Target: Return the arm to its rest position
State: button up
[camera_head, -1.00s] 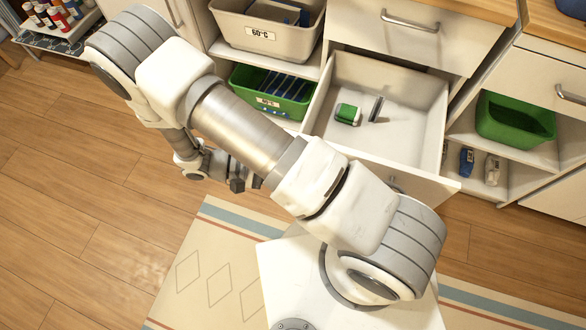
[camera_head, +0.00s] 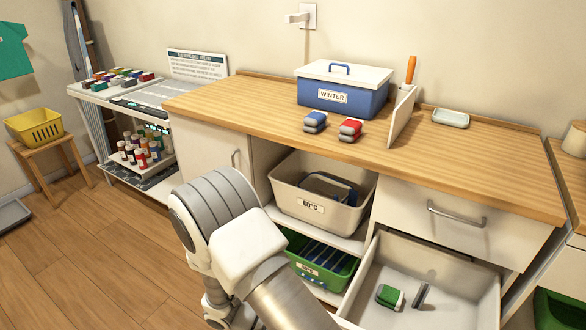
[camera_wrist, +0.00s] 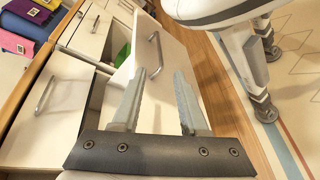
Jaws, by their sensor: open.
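My gripper (camera_wrist: 160,105) shows in the wrist view with its two fingers well apart and nothing between them. Beyond the fingers are a cabinet front and the open drawer. In the head view my arm (camera_head: 240,245) is folded in the lower middle, in front of the cabinet. My gripper is not visible in the head view. The open drawer (camera_head: 455,290) stands to the right of my arm and holds a green-and-white item (camera_head: 389,297) and a small grey upright piece (camera_head: 421,296).
A wooden counter (camera_head: 240,105) carries a blue WINTER box (camera_head: 345,95), folded blue and red bundles and a white board. A 60°C bin (camera_head: 310,205) and a green bin (camera_head: 322,268) fill the shelves below.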

jog(key=d+r+m+t+y+p, duration=0.1)
jog(key=d+r+t+y+p, duration=0.1)
jog(key=r, duration=1.4)
jog(key=s+d+r+m+t+y+p, duration=0.1)
jog(key=d+r+t+y+p, duration=0.2)
jog(key=r+y+p, duration=0.4)
jog(key=d+r+m+t+y+p, duration=0.1)
jog(key=r+t+y+p, duration=0.3)
jog(key=r, duration=2.1)
jog(key=d+p, duration=0.1)
jog(key=p, duration=0.3)
jog(key=shift+s+d+t+y, duration=0.15)
jog(key=shift+s+t+y, duration=0.2)
jog(key=shift+t+y, duration=0.05)
jog(key=shift+f, duration=0.1)
